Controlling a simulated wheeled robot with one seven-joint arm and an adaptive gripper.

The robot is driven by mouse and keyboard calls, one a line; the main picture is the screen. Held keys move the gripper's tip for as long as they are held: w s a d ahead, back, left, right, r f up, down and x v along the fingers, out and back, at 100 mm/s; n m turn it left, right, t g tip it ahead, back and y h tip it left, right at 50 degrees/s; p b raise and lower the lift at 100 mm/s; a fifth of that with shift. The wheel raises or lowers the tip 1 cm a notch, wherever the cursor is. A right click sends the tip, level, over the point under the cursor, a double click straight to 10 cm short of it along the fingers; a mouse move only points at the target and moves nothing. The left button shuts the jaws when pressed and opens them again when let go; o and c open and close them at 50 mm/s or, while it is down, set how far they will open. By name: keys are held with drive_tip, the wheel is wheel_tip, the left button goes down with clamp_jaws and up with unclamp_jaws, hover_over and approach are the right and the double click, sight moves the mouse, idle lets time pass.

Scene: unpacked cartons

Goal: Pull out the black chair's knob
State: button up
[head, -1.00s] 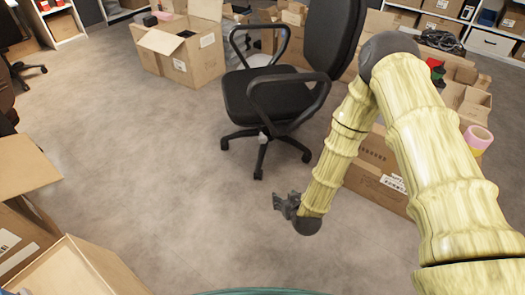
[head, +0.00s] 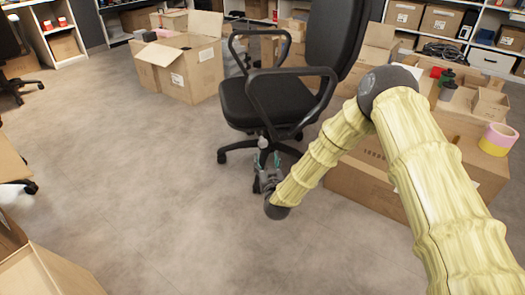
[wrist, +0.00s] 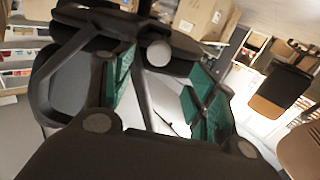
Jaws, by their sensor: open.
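The black chair (head: 268,100) stands upright on its wheeled base, with its backrest to the right in the head view. My gripper (head: 264,158) is low in front of it, just below the front of the seat. In the wrist view my gripper (wrist: 163,88) is open, its green-padded fingers apart. The dark underside of the black chair (wrist: 80,75) fills the left and middle there. A round grey knob end (wrist: 158,53) faces the camera, seen between and slightly above the fingers. I see no clear contact with it.
An open carton (head: 190,75) is behind the chair to the left. The floor (head: 150,160) at left is clear.

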sight(263, 146)
drive_tip(key=w+b, duration=0.1)
drive_tip(key=w, duration=0.2)
drive_tip(key=w+a+b, duration=0.1)
drive_tip(key=w+b, duration=0.1)
drive_tip(key=w, duration=0.1)
drive_tip(key=w+b, duration=0.1)
drive_tip(key=w, duration=0.2)
drive_tip(key=shift+w+a+f, duration=0.1)
drive_tip(key=shift+w+a, duration=0.05)
drive_tip(key=shift+w, duration=0.25)
drive_tip(key=shift+w+a+b, duration=0.1)
drive_tip(key=shift+w+b, duration=0.25)
drive_tip(key=shift+w, duration=0.15)
